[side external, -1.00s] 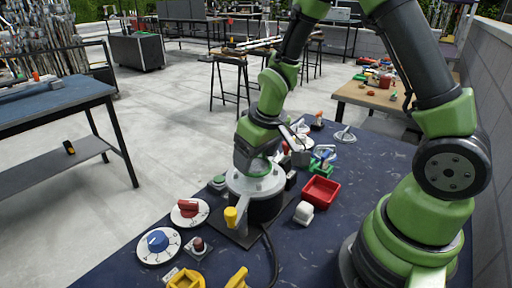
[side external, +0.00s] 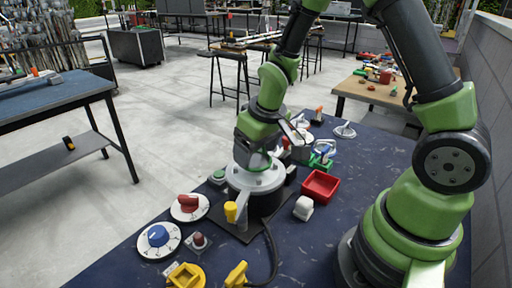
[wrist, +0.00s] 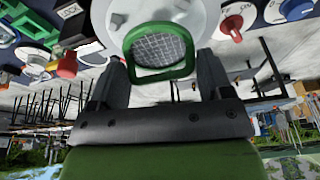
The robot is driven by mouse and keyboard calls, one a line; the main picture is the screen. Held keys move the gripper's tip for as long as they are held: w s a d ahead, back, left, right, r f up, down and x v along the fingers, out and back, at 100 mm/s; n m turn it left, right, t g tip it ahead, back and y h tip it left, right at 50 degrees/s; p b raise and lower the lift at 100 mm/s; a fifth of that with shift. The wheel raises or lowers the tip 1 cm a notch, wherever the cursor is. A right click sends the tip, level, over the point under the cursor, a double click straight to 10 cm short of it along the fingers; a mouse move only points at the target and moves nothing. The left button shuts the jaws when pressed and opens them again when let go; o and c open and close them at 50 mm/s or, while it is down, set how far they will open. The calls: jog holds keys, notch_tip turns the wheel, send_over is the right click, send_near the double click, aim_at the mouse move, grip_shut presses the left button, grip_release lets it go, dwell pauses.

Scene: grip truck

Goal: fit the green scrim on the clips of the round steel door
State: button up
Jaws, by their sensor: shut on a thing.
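My gripper (wrist: 160,80) is shut on the green scrim (wrist: 161,73), a green ring with grey mesh, which sits between the two fingers in the wrist view. The round steel door (wrist: 200,14) is a pale grey disc directly behind the scrim there. The scrim overlaps the door's face, but I cannot tell whether it touches the clips, which are hidden. In the side view the door (side external: 270,182) tops a dark round body on the table, with my wrist right above it. The scrim is not clearly visible from that side.
A yellow-tipped lever (side external: 231,211) stands at the door's near side. A red tray (side external: 321,186) and a white block (side external: 304,208) are to its right. Red and blue dials (side external: 159,236) are at the left, with yellow parts (side external: 186,276) in front.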

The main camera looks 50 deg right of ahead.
jog(key=shift+f, duration=1.05)
dwell(1.5)
jog(key=o, duration=1)
jog(key=shift+c, duration=0.2)
jog(key=shift+r, duration=3.75)
